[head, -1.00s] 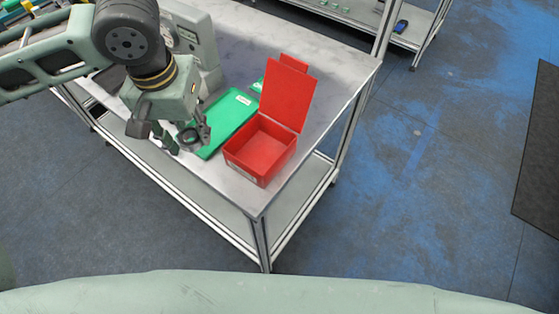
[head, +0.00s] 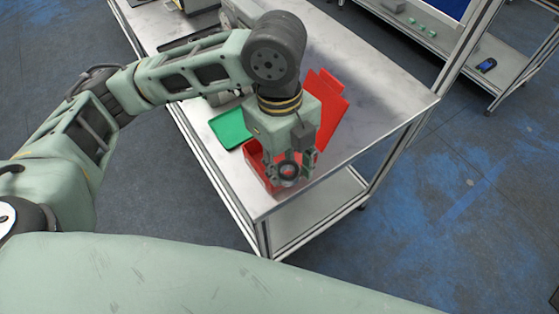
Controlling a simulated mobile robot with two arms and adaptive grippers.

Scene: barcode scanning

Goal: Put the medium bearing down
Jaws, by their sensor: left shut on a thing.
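The medium bearing (head: 288,170) is a dark ring with a lighter centre. My left gripper (head: 290,168) is shut on it, in front of and over the open red box (head: 255,172) in the head view. The gripper and forearm hide much of the box's inside, so I cannot tell how high the bearing is above its floor. The red lid (head: 329,112) stands raised behind the gripper. My right gripper is not in view.
A green tray (head: 230,128) lies on the metal table (head: 385,95) left of the box. The table's front corner is close to the box. The table top to the right is clear. A shelf with a small blue device (head: 487,65) stands at the far right.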

